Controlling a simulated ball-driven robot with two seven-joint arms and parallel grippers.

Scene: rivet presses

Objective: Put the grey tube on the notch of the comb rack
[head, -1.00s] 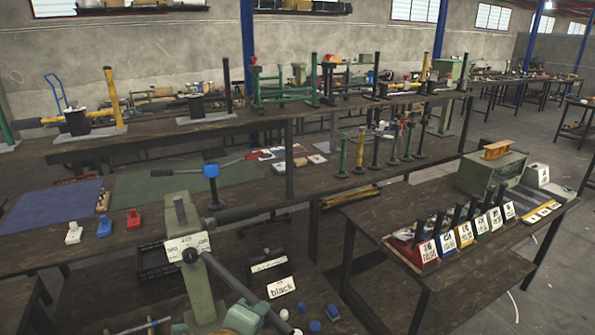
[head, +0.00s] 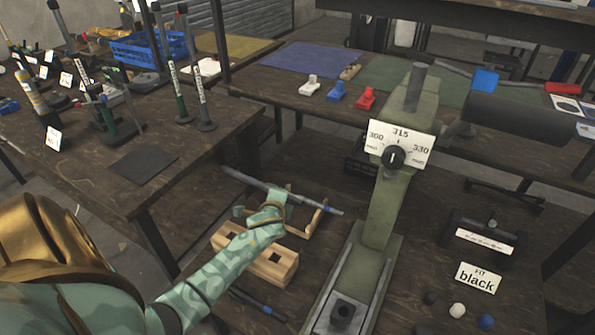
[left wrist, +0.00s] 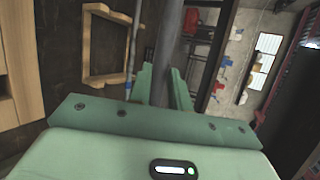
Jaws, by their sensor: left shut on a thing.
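My left gripper (head: 274,198) is shut on the grey tube (head: 243,179), which sticks out to its upper left. In the left wrist view the grey tube (left wrist: 170,45) runs between the gripper's green fingers (left wrist: 163,85). A light wooden frame (head: 303,231), apparently the comb rack, lies just beside and below the gripper; it also shows in the left wrist view (left wrist: 106,80). A thin rod with a blue end (head: 330,210) lies by it. I cannot tell whether the tube touches the rack, and the notch is hidden. My right gripper is out of view.
A wooden block with square holes (head: 256,262) lies under my left forearm. A green press with a dial plate (head: 400,143) stands to the right. A side table (head: 90,185) with upright tools stands left.

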